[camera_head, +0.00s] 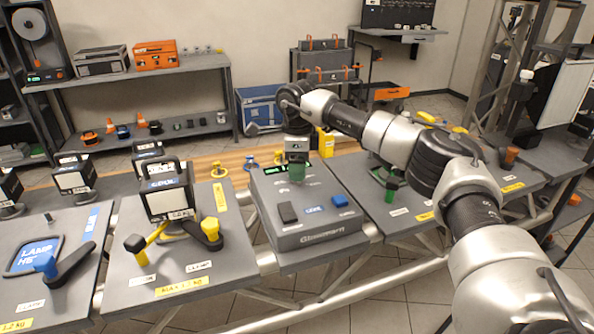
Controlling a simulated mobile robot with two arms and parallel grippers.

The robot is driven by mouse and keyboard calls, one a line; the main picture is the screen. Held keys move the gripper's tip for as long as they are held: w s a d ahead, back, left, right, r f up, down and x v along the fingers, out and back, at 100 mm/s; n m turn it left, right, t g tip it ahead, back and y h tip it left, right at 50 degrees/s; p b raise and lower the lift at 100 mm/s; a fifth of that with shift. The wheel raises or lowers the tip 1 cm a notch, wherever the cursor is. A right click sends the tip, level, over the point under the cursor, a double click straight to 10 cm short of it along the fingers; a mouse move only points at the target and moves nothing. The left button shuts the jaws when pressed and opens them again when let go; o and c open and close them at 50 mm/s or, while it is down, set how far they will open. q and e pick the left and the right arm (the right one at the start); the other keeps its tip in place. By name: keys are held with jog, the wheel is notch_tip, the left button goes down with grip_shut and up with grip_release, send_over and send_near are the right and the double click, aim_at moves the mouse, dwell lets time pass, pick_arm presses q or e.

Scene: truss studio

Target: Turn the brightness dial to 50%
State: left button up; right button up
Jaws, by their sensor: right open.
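A grey control console (314,237) stands on the middle table. A green dial-like knob (297,173) shows near the back of its top, straight below my right gripper (297,160). My right gripper points down over the knob and is open. Its fingers are small and partly merge with the knob, so I cannot tell whether they touch it or stand around it. The knob's scale and pointer cannot be read. My left gripper is not in view.
The console also carries a black block (288,212) and a blue button (339,201) towards its front. A lamp (167,200) with yellow and black clamp handles stands to the left. A green-handled clamp (390,190) stands close on the right.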

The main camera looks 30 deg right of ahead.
jog(key=shift+f, duration=0.9)
jog(key=c, duration=0.9)
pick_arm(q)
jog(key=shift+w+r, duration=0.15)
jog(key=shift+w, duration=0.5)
